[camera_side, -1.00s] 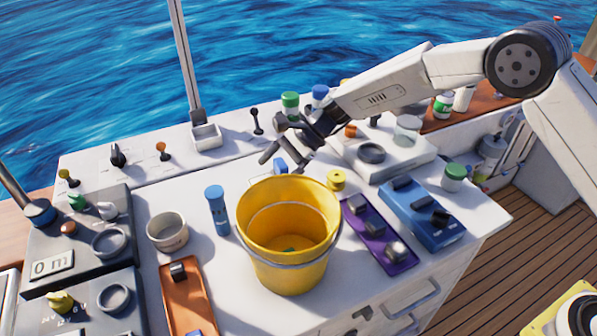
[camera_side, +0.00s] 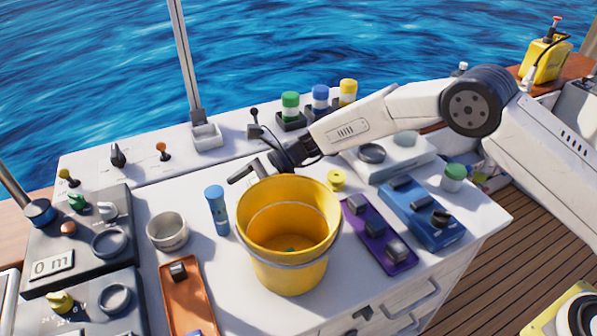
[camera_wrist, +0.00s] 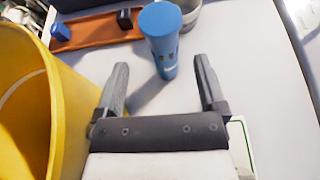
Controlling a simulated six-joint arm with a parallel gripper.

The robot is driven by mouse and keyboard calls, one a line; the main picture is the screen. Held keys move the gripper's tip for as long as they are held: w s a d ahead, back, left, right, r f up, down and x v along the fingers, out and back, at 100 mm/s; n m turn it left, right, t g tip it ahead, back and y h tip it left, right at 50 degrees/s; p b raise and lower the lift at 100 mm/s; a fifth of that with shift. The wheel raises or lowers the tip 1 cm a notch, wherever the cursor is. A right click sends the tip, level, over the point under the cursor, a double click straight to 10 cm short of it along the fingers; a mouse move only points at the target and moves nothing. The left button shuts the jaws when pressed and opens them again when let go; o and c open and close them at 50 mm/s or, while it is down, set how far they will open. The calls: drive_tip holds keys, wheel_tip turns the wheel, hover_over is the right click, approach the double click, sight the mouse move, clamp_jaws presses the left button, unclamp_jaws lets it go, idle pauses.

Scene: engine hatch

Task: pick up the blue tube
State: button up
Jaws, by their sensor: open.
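The blue tube (camera_side: 217,210) stands upright on the white worktop, left of the yellow bucket and right of a grey-white cup. In the wrist view the blue tube (camera_wrist: 162,38) is ahead of my gripper (camera_wrist: 160,78), roughly in line with the space between its two fingers. My gripper is open and empty, with the tube beyond the fingertips. In the side view my gripper (camera_side: 243,170) is low behind the bucket, to the upper right of the tube.
The yellow bucket (camera_side: 289,270) stands close beside my gripper, also at left in the wrist view (camera_wrist: 70,110). The cup (camera_side: 167,232) and an orange tray (camera_side: 188,300) lie near the tube. A purple switch panel (camera_side: 378,236) and blue switch box (camera_side: 422,212) are right of the bucket.

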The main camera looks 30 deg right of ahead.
sight(216, 202)
drive_tip(key=shift+a+f, duration=0.2)
drive_tip(key=shift+a, duration=0.25)
drive_tip(key=shift+x, duration=2.6)
drive_tip(key=shift+w+r, duration=0.1)
drive_tip(key=shift+w, duration=0.05)
clamp_jaws()
